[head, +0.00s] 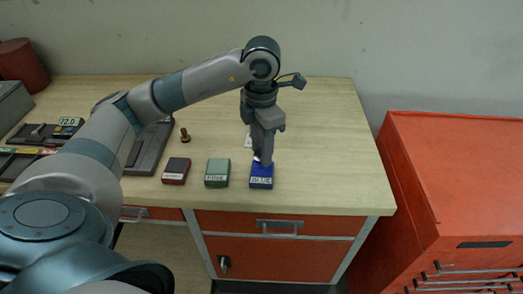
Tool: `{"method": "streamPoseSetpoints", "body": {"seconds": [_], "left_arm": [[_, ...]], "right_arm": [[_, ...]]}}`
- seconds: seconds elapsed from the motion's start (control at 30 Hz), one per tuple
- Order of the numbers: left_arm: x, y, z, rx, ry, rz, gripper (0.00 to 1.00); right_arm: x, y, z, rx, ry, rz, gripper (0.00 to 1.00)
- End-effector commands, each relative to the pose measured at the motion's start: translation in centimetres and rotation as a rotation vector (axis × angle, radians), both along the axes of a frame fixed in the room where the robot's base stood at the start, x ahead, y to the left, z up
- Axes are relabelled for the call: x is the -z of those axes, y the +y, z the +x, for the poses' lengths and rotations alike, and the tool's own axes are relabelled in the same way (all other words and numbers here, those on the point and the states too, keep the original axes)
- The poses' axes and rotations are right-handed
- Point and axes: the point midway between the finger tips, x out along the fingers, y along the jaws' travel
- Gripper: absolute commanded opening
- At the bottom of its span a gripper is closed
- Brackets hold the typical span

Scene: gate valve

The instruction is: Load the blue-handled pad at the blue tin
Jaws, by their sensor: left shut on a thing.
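The blue tin (261,182), labelled BLUE, sits near the front edge of the wooden bench. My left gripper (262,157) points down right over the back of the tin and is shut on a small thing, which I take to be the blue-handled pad. The pad is almost wholly hidden by the fingers and blends with the tin, so I cannot tell whether it touches the tin. My right gripper is not in view.
A green tin (217,173) and a dark red tin (176,171) stand in a row left of the blue one. A small brass piece (185,135) stands behind them. Grey trays and a display (67,127) lie at left. The bench (325,150) is clear at right.

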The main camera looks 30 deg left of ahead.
Motion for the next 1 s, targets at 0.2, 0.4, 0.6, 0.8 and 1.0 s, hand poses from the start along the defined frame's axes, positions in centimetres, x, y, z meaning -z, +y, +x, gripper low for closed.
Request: {"method": "streamPoseSetpoints", "body": {"seconds": [0.2,0.4,0.6,0.8,1.0], "left_arm": [[-1.7,0.0,0.1,0.001,-0.003,-0.001,0.17],[-2.8,0.0,0.0,0.001,-0.001,0.000,0.17],[-2.9,0.0,0.0,0.000,-0.001,0.000,0.17],[-2.9,0.0,0.0,0.000,-0.001,0.000,0.17],[-2.9,0.0,0.0,0.000,-0.002,-0.001,0.17]], "right_arm": [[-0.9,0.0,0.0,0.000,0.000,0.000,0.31],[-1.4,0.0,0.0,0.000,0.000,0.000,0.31],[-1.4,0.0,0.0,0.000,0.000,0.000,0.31],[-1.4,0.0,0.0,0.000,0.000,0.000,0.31],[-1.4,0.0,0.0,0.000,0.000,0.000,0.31]]}}
